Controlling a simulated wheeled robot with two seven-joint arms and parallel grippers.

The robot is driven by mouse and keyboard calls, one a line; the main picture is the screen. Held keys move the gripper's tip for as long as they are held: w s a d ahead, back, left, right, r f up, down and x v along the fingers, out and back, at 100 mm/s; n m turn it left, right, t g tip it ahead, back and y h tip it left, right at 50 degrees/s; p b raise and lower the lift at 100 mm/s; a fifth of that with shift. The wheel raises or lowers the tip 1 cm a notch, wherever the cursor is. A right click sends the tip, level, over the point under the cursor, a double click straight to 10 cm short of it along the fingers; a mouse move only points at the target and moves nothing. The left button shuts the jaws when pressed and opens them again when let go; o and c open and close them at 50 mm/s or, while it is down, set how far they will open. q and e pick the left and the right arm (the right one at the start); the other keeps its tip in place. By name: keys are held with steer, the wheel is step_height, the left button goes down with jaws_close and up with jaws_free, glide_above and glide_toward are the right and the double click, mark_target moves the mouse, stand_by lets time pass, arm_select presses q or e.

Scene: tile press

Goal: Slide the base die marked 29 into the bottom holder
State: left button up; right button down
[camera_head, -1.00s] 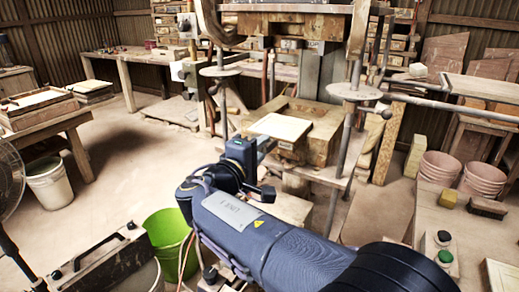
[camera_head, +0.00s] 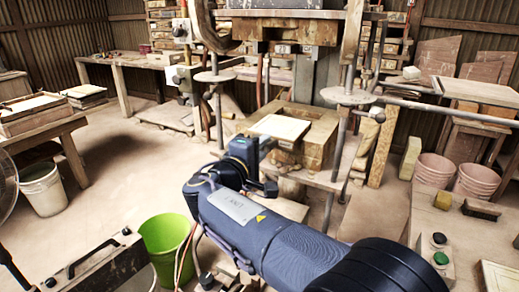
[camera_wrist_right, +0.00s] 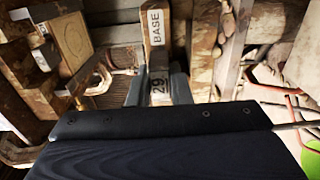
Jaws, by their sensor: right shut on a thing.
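The base die (camera_wrist_right: 155,28) is a wooden block. In the right wrist view it carries a "BASE" label and, nearer the fingers, a "29" label. My right gripper (camera_wrist_right: 158,88) is shut on its near end. In the head view my right gripper (camera_head: 264,150) is at the front left of the press. Just beyond it, a pale square top (camera_head: 280,127), apparently the die's, lies level at the wooden bottom holder (camera_head: 322,132). The holder's wood shows behind and to the right of it. How deep the die sits is unclear. My left gripper is out of view.
The press's upper block (camera_head: 290,32) hangs above the holder, with open space between. Metal rods (camera_head: 338,150) stand at the press front. A green bucket (camera_head: 168,245) is at lower left. A side table (camera_head: 455,225) with buttons and small blocks is at right.

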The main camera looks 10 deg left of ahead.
mark_target(280, 130)
steer(key=shift+w+d+r, duration=0.1)
steer(key=shift+w, duration=0.15)
stand_by(0.3)
steer(key=shift+x, duration=1.35)
steer(key=shift+w, duration=0.1)
steer(key=shift+x, duration=1.35)
steer(key=shift+w, duration=0.1)
steer(key=shift+p+x, duration=0.3)
steer(key=shift+x, duration=0.85)
steer(key=shift+w+d, duration=0.3)
steer(key=shift+w, duration=0.35)
steer(key=c, duration=1.3)
jaws_free()
